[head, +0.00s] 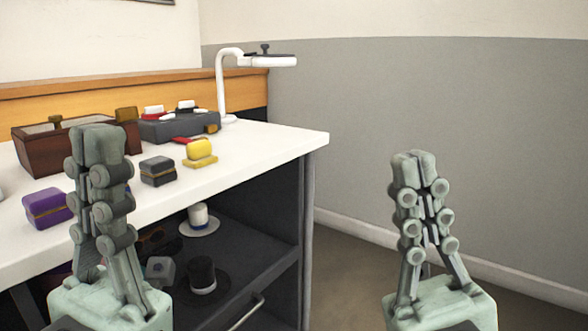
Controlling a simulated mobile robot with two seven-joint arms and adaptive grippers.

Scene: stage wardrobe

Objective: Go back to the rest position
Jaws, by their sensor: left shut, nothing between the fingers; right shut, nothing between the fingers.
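My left gripper (101,150) is upright at the left, in front of the white-topped table (270,155). Its fingers are closed together with nothing between them. It hides part of the brown box and of the table's front edge. My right gripper (414,172) is upright at the right, clear of the table, in front of the grey wall and floor. Its fingers are also closed together and empty. Neither gripper is seen touching anything.
On the table are a purple box (46,208), a dark grey box (157,171), a yellow box (199,153), a brown box (34,150), a grey case (165,128) and a white lamp (224,85). Several objects stand on the dark shelf (250,262) below. Right of the table is free floor.

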